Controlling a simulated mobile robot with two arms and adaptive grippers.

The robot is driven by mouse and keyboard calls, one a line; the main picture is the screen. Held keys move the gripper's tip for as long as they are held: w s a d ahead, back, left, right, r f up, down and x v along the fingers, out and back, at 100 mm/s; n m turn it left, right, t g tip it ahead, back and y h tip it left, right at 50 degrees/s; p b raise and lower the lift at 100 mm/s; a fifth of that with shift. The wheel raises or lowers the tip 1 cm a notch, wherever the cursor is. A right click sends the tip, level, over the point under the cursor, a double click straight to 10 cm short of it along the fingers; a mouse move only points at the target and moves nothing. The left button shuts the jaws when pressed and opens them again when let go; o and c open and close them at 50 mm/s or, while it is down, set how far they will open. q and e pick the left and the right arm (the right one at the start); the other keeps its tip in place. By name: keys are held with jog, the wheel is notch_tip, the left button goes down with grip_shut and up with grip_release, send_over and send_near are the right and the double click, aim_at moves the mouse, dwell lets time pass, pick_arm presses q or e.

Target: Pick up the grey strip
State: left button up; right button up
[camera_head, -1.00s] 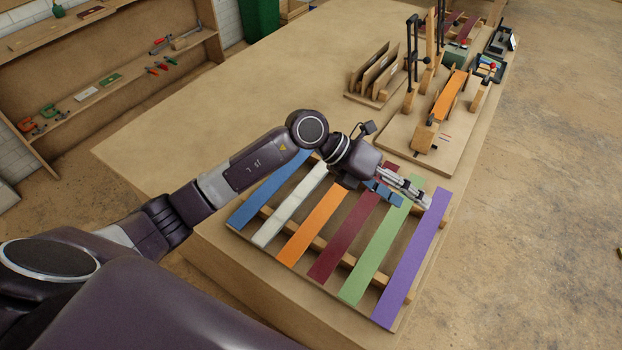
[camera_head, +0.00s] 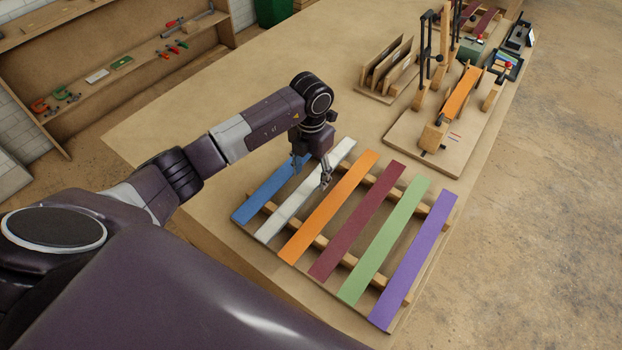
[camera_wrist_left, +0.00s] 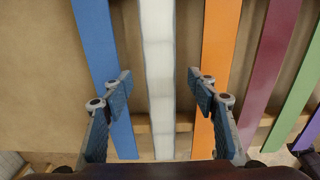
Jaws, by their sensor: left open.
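The grey strip (camera_head: 287,211), pale grey-white, lies on the wooden rack between the blue strip (camera_head: 262,198) and the orange strip (camera_head: 318,224). My left gripper (camera_head: 311,172) is above the grey strip's upper half in the head view, pointing down. In the left wrist view my left gripper (camera_wrist_left: 160,85) is open, its fingers on either side of the grey strip (camera_wrist_left: 159,50) and apart from it. One finger overlaps the blue strip (camera_wrist_left: 95,40), the other the orange strip (camera_wrist_left: 220,40). My right gripper is not in view.
Maroon (camera_head: 358,221), green (camera_head: 385,240) and purple (camera_head: 414,260) strips lie on the same rack (camera_head: 375,179). A clamping jig (camera_head: 445,120) holding an orange strip and a slotted wooden stand (camera_head: 388,72) are farther back. The left table area is clear.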

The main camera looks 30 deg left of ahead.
pick_arm(q)
jog(key=shift+f, duration=0.95)
jog(key=c, duration=1.2)
jog(key=shift+o, duration=0.2)
jog(key=shift+r, duration=0.1)
